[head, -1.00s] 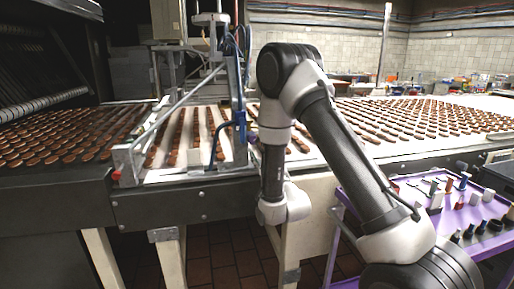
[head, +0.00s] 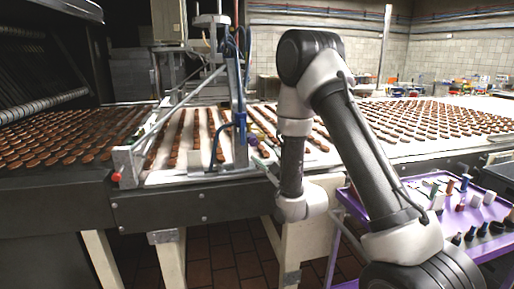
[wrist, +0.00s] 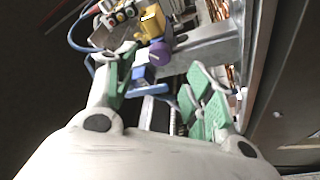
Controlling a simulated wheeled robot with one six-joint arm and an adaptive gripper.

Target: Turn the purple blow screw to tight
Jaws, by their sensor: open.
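The purple screw (wrist: 161,54) is a small round knob in the wrist view, just below a yellow block (wrist: 151,22) and beside a blue part (wrist: 145,72). My gripper (wrist: 165,82) has its green-padded fingers spread apart. The knob lies between and slightly beyond the fingers in the picture, and I see no grip on it. Whether a finger touches the blue part is unclear. The knob's turn position cannot be read.
A metal frame (head: 238,95) with blue hoses stands over the conveyor (head: 160,178), which carries rows of chocolate pieces. A purple cart (head: 408,190) with several small items stands at the right. A metal bar (wrist: 205,38) crosses close to the fingers in the wrist view.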

